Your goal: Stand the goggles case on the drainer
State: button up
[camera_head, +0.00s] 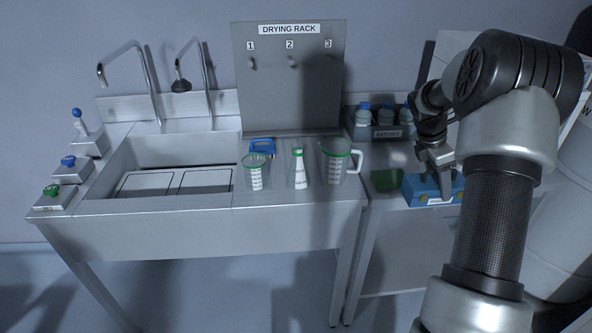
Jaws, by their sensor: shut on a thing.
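The goggles case appears to be the blue box (413,191) with yellow spots and a white label, low on the right-hand bench. My gripper (444,188) reaches down over it and is shut on it, with a finger across its front. The case is at or very near the bench top; I cannot tell if it touches. The drainer (275,183) is the steel surface right of the sink basin.
A blue item (262,146) sits at the drainer's back, before the drying rack panel (290,95). A green block (386,180) lies left of the case. A crate (378,135) of blue-capped bottles stands behind. The sink (170,152) is left, with two tall taps.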

aim_at(313, 153)
jog(key=i+j, duration=0.3)
jog(key=i, duration=0.15)
jog(key=i+j, duration=0.25)
jog(key=i, duration=0.2)
